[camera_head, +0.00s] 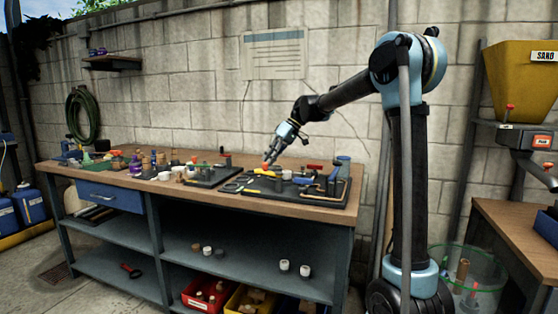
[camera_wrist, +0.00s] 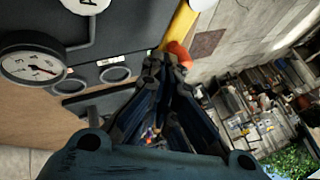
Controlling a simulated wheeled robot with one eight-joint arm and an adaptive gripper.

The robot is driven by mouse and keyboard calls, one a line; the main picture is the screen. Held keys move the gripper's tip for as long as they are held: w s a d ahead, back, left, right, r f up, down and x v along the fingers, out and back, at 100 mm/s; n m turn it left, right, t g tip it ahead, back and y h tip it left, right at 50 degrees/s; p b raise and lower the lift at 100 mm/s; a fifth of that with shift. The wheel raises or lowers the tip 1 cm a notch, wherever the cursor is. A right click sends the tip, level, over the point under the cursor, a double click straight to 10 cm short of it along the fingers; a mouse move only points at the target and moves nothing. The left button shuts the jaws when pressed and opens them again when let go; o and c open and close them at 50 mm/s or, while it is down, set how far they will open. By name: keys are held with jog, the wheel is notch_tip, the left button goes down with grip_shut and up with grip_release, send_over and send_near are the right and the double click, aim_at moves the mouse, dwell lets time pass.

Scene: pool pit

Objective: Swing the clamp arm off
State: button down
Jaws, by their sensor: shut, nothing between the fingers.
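A yellow bar with a rounded orange-red end, which looks like the clamp arm, shows at the top of the wrist view (camera_wrist: 183,28). Its orange end (camera_wrist: 179,54) is right by my fingertips; I cannot tell whether they touch. In the head view the orange end (camera_head: 266,167) sits over the dark fixture board (camera_head: 322,198) on the bench. My gripper (camera_head: 271,158) reaches down to it from the upper right. In the wrist view my gripper (camera_wrist: 167,62) has its fingers together and empty. The clamp's pivot is not clear in either view.
A round dial gauge (camera_wrist: 34,66) and two ring shapes are left of my fingers in the wrist view. Levers with red and blue grips crowd the board's right part. A second dark board (camera_head: 205,177) lies to the left on the wooden bench (camera_head: 120,183). A block wall stands behind.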

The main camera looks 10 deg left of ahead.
jog(key=shift+s+a+n+g, duration=0.25)
jog(key=shift+a+n+g, duration=0.05)
jog(key=shift+n, duration=0.3)
jog(key=shift+s+a, duration=0.2)
jog(key=shift+s, duration=0.15)
